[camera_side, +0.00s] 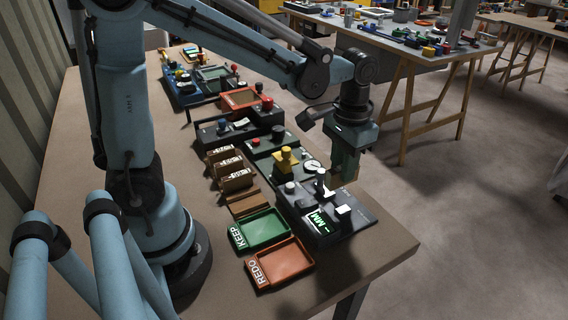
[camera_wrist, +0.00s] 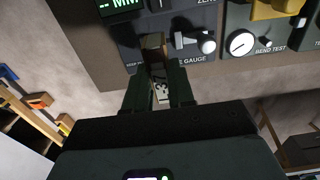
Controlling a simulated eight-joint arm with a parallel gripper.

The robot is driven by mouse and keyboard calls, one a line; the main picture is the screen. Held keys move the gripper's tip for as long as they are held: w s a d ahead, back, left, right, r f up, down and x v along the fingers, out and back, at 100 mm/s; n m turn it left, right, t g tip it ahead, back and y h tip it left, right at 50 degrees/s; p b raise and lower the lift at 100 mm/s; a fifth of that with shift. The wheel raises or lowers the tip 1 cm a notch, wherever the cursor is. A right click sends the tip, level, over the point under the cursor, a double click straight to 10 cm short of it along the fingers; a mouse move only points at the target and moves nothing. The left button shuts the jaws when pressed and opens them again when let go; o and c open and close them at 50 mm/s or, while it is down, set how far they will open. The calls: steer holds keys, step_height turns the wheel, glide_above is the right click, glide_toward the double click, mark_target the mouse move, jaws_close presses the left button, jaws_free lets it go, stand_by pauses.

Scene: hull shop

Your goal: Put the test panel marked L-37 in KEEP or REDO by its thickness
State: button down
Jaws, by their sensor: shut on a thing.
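My gripper (camera_side: 346,172) is above the thickness gauge (camera_side: 362,213) at the front right of the bench. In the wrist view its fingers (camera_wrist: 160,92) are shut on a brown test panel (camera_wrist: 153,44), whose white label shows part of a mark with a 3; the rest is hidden. The panel's far end is over or at the gauge; I cannot tell if they touch. The gauge display (camera_side: 320,222) shows dashes and MM, no number. The green KEEP tray (camera_side: 262,246) and the orange REDO tray (camera_side: 282,282) are empty, left of and below the gauge.
A rack with three labelled panels (camera_side: 236,181) stands left of the test machines, with a bare brown slot (camera_side: 243,204) in front. The bend tester (camera_wrist: 241,43) is beside the gauge. Other machines line the bench behind. The bench's front corner is clear.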

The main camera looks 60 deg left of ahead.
steer(key=shift+g, duration=0.5)
steer(key=s+d, duration=0.1)
steer(key=s, duration=0.1)
steer(key=s+d, duration=0.1)
steer(key=s, duration=0.1)
steer(key=s+d, duration=0.1)
steer(key=s, duration=0.1)
steer(key=shift+s+d+r, duration=0.1)
steer(key=shift+d+r, duration=0.2)
steer(key=shift+r, duration=0.1)
steer(key=s+d+g, duration=0.1)
steer(key=s+d, duration=0.2)
steer(key=s, duration=0.6)
steer(key=shift+s+a+f, duration=0.1)
steer(key=shift+s+f, duration=0.05)
steer(key=shift+f, duration=1.45)
steer(key=shift+s+a+f, duration=0.1)
steer(key=shift+f, duration=1.5)
steer(key=shift+f, duration=0.5)
steer(key=c, duration=0.9)
jaws_free()
steer(key=shift+r, duration=0.1)
